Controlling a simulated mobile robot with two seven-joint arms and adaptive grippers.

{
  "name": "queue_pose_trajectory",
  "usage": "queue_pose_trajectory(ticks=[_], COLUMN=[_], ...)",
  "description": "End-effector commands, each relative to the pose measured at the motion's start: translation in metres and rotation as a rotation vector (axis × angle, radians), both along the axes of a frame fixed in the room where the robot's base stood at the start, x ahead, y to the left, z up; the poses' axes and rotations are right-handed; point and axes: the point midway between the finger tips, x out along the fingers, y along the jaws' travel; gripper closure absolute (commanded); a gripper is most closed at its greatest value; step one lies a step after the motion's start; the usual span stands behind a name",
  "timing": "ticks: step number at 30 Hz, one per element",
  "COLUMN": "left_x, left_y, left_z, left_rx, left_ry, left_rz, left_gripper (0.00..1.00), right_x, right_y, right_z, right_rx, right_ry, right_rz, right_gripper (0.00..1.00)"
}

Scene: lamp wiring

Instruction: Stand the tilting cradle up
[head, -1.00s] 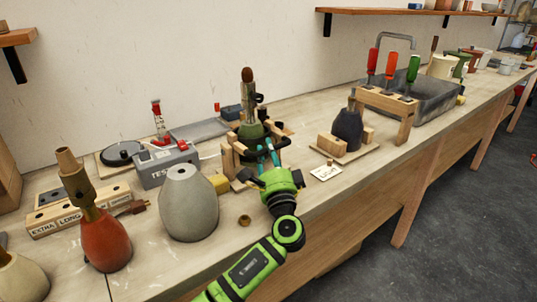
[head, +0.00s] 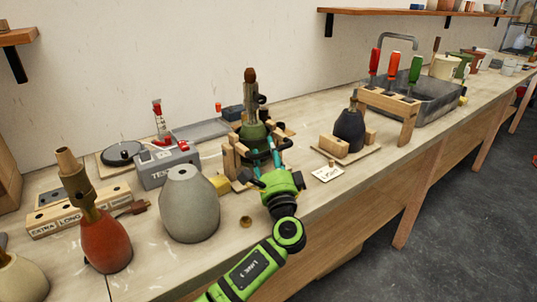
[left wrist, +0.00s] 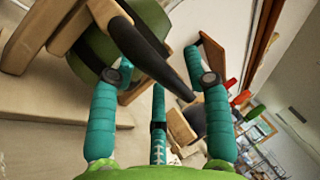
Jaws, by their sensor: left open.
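The tilting cradle (head: 231,161) is a wooden frame on the bench, holding a green lamp body (head: 254,131) with a brown-tipped neck. A black bar sits at its front; I cannot tell its exact tilt. My left gripper (head: 266,151) is at the cradle's front right side, fingers pointing into it. In the left wrist view, the teal fingers (left wrist: 160,82) are spread, with the black bar (left wrist: 150,52) passing between them. The green body also shows there, upper left (left wrist: 92,48). Whether a finger touches the bar is unclear. My right gripper is not in view.
A grey vase (head: 188,207) and red lamp base (head: 106,245) stand to the left. A grey tester box (head: 167,167) is behind. A dark bottle (head: 349,130) on a wooden stand and a screwdriver rack (head: 388,103) are to the right. A small card (head: 328,173) lies near the edge.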

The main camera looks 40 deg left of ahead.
Motion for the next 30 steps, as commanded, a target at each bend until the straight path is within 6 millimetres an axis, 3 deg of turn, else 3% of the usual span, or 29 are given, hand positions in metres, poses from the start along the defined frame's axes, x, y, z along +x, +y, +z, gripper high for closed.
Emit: queue_pose_trajectory(ticks=[5, 18, 30], left_x=[-0.011, -0.066, -0.077], left_y=[-0.013, -0.07, -0.081], left_z=[-0.007, -0.037, -0.041], left_rx=[-0.002, -0.003, -0.003], left_ry=[0.002, 0.006, 0.002], left_rz=[-0.004, 0.001, 0.002], left_gripper=[0.52, 0.52, 0.52], right_x=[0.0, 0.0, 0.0], right_y=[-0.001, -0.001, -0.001], right_z=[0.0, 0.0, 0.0], right_rx=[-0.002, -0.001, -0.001], right_ry=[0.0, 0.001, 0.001], right_rz=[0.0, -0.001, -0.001], right_gripper=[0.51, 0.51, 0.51])
